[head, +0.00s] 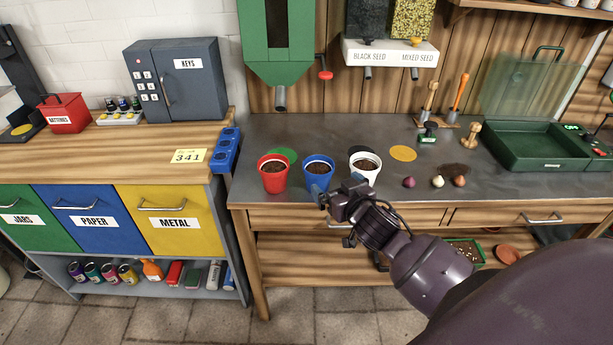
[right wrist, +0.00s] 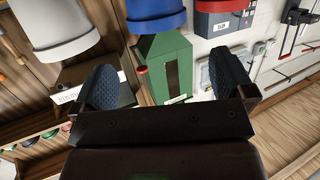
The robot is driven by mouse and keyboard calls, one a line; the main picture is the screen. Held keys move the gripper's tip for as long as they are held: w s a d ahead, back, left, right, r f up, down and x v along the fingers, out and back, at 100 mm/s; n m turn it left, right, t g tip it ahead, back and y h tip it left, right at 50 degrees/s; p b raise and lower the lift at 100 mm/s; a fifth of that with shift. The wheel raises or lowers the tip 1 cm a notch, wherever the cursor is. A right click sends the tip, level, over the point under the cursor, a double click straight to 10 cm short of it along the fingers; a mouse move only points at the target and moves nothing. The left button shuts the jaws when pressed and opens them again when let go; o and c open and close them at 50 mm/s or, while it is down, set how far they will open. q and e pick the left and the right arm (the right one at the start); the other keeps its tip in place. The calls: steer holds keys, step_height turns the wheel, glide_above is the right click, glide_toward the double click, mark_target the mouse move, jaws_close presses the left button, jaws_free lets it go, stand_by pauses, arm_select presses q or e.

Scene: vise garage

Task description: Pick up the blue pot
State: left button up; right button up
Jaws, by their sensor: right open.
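The blue pot (head: 319,173), filled with dark soil, stands upright on the grey bench top between a red pot (head: 273,174) and a white pot (head: 365,167). My right gripper (head: 336,187) is in front of the blue and white pots and partly covers the lower edge of both. In the right wrist view, my right gripper (right wrist: 165,82) has its two fingers wide apart with nothing between them. The blue pot (right wrist: 155,12) is at the top edge there, cut off and beyond the fingers. My left gripper is not in view.
Green, black and yellow discs lie behind the pots; the yellow disc (head: 403,153) is right of the white pot. Several bulbs (head: 438,181) lie farther right, before a green tray (head: 541,160). A green hopper (head: 281,72) hangs above. Bare bench lies left of the red pot.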

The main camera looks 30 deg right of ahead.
glide_toward(312, 158)
steer(key=shift+f+b+x, duration=0.2)
steer(key=shift+b+x, duration=0.15)
steer(key=shift+x, duration=2.25)
steer(key=shift+c, duration=0.5)
steer(key=c, duration=0.6)
steer(key=shift+c, duration=0.2)
steer(key=shift+r, duration=0.15)
